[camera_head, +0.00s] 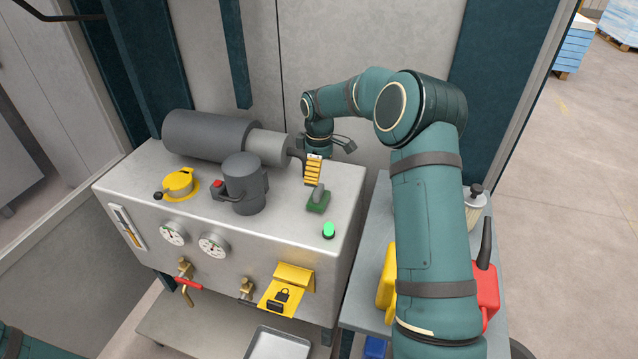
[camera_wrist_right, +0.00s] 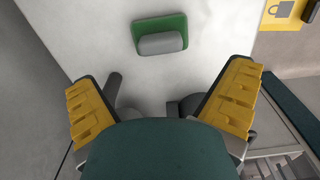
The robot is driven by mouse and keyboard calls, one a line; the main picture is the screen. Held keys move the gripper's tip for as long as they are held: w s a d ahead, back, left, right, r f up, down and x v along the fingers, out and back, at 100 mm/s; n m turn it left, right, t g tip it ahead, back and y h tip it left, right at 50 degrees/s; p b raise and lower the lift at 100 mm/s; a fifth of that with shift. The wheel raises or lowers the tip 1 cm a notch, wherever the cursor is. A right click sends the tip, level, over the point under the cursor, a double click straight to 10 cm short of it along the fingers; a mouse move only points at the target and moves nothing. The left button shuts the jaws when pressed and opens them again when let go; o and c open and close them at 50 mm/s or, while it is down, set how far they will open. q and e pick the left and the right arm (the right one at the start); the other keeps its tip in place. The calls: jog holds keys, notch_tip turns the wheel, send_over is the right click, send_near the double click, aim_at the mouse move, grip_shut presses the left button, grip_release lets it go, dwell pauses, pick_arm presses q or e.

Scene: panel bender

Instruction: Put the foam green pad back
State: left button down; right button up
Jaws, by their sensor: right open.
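The green pad (camera_head: 318,206) with a grey grip on top lies on the right part of the grey machine's top (camera_head: 285,214). It also shows in the right wrist view (camera_wrist_right: 178,28), near the top and ahead of the fingers. My right gripper (camera_head: 313,172) hangs just behind the pad in the head view, apart from it. In the right wrist view its two yellow-padded fingers (camera_wrist_right: 160,85) are spread wide with nothing between them. My left gripper is not in view.
A dark cylindrical pump (camera_head: 244,184) and a yellow cap (camera_head: 179,183) stand left of the pad. A side table on the right bears a red can (camera_head: 486,287) and a yellow container (camera_head: 386,277).

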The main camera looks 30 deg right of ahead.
aim_at(319, 189)
notch_tip(319, 189, up, 4)
jog(key=shift+f, duration=0.2)
dwell(0.5)
